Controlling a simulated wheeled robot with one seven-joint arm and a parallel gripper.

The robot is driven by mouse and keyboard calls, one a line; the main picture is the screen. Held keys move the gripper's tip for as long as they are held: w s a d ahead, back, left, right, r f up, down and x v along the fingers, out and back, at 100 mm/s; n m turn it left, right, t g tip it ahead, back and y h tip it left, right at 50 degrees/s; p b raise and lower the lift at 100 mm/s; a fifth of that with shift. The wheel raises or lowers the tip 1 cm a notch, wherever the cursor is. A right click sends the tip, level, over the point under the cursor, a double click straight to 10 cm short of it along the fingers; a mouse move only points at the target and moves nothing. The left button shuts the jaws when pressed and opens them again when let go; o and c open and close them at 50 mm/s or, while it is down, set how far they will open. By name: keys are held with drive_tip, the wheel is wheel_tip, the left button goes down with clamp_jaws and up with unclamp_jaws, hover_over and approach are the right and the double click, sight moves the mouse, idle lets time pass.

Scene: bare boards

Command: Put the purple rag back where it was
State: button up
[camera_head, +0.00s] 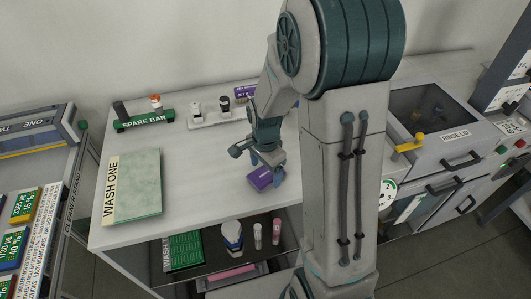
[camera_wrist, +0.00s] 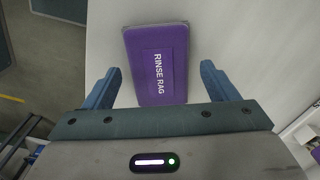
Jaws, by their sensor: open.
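The purple rag (camera_wrist: 157,62) is a flat block with rounded corners, labelled "RINSE RAG" in the wrist view. In the head view the purple rag (camera_head: 261,179) lies on the white bench top, near its front edge. My gripper (camera_wrist: 160,85) is open, its two blue fingers on either side of the rag's near end with gaps between. In the head view my gripper (camera_head: 262,160) points down just behind and above the rag. I cannot tell whether the rag touches anything but the bench.
A "WASH ONE" board (camera_head: 134,187) lies at the bench's left. Behind are a green "SPARE BAR" holder (camera_head: 144,121), a white rack (camera_head: 215,119) with small bottles and a purple-labelled item (camera_head: 244,92). A lower shelf holds bottles (camera_head: 232,236). A "RINSE LID" unit (camera_head: 440,130) stands right.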

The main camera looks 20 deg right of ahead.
sight(266, 174)
wheel_tip(266, 174, up, 11)
drive_tip(key=s+r+n+t, duration=0.1)
drive_tip(key=s+r+n, duration=0.1)
drive_tip(key=s+n, duration=0.5)
drive_tip(key=s+r+n+t, duration=0.2)
drive_tip(key=s+r+n, duration=0.1)
drive_tip(key=s+n, duration=0.3)
drive_tip(key=shift+s+r+n, duration=0.3)
drive_tip(key=shift+s+n, duration=0.1)
drive_tip(key=shift+s, duration=0.35)
